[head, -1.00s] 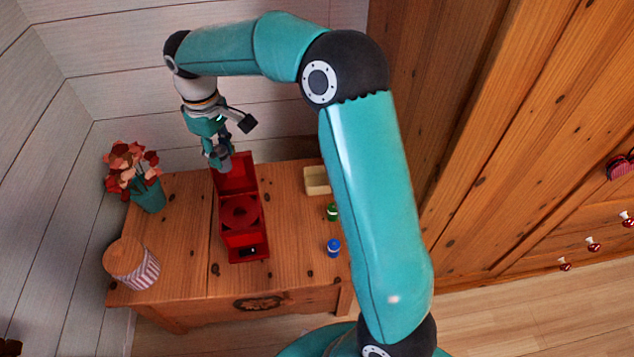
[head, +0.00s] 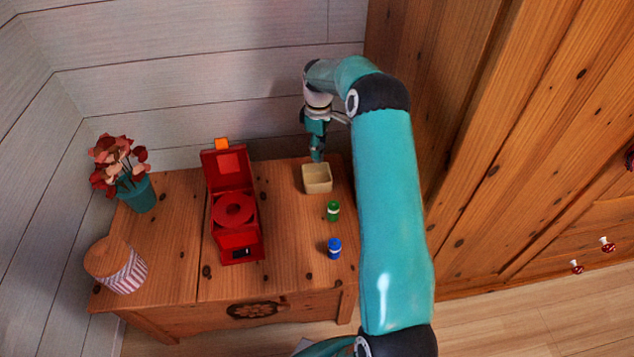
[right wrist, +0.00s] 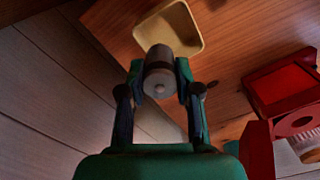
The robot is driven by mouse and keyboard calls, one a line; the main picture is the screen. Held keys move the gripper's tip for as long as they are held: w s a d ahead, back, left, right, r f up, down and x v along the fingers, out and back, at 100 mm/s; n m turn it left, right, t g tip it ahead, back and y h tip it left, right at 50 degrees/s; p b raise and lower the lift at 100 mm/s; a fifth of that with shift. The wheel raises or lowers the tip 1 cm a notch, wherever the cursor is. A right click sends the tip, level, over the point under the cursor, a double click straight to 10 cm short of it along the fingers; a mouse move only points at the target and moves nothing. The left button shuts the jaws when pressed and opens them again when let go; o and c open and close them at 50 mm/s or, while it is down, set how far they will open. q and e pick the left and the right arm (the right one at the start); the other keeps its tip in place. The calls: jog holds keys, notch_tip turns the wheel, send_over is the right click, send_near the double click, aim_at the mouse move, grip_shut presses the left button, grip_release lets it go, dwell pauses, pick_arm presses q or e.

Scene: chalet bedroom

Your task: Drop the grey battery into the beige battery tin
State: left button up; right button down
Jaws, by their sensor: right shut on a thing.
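The beige battery tin (head: 318,187) stands open on the wooden chest at the back right. It also shows in the right wrist view (right wrist: 190,44), just beyond the fingertips. My right gripper (right wrist: 160,72) is shut on the grey battery (right wrist: 159,83), a short cylinder held between its two fingers. In the head view my right gripper (head: 317,156) is at the back side of the tin, apparently above its rim. The battery cannot be made out clearly in the head view. My left gripper is not in view.
A green battery-like cylinder (head: 333,210) and a blue one (head: 334,248) stand in front of the tin. An open red box (head: 243,248) is left of it. A flower pot (head: 140,196) and striped jar (head: 126,276) stand at the left. A wooden wardrobe (head: 510,190) rises at the right.

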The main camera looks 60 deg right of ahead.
aim_at(320, 161)
jog(key=shift+s+d+f+b, duration=0.25)
jog(key=shift+f+b, duration=0.1)
jog(key=shift+f, duration=0.25)
notch_tip(320, 161, down, 5)
jog(key=b, duration=0.4)
jog(key=shift+w+f, duration=0.1)
jog(key=shift+f, duration=0.05)
jog(key=c, duration=0.7)
grip_release()
jog(key=shift+r, duration=0.2)
notch_tip(320, 161, up, 12)
jog(key=shift+f, duration=0.15)
